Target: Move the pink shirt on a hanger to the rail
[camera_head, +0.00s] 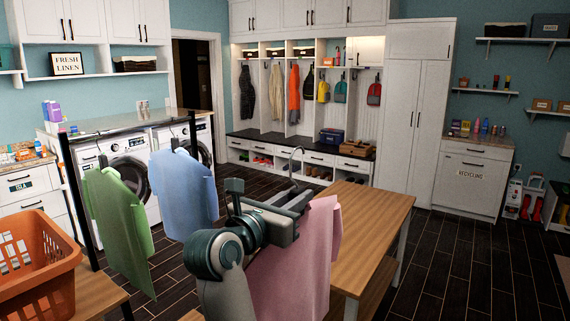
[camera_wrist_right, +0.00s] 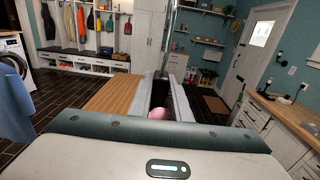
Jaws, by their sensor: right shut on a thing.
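The pink shirt (camera_head: 295,272) hangs below my right gripper (camera_head: 292,205) in the head view, in front of the wooden table. My right gripper is shut on its hanger (camera_head: 297,155), whose hook rises above the fingers. In the right wrist view, the fingers (camera_wrist_right: 165,98) are close together, with a bit of the pink shirt (camera_wrist_right: 157,113) between and below them. The rail's dark upright post (camera_head: 78,200) stands at the left. A green shirt (camera_head: 118,225) and a blue shirt (camera_head: 184,190) hang at the rail, left of the pink shirt. My left gripper is out of view.
An orange laundry basket (camera_head: 38,265) stands at the lower left. A wooden table (camera_head: 370,215) is just behind and right of the pink shirt. White washing machines (camera_head: 125,175) stand behind the hanging shirts. Dark floor (camera_head: 450,265) is clear at the right.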

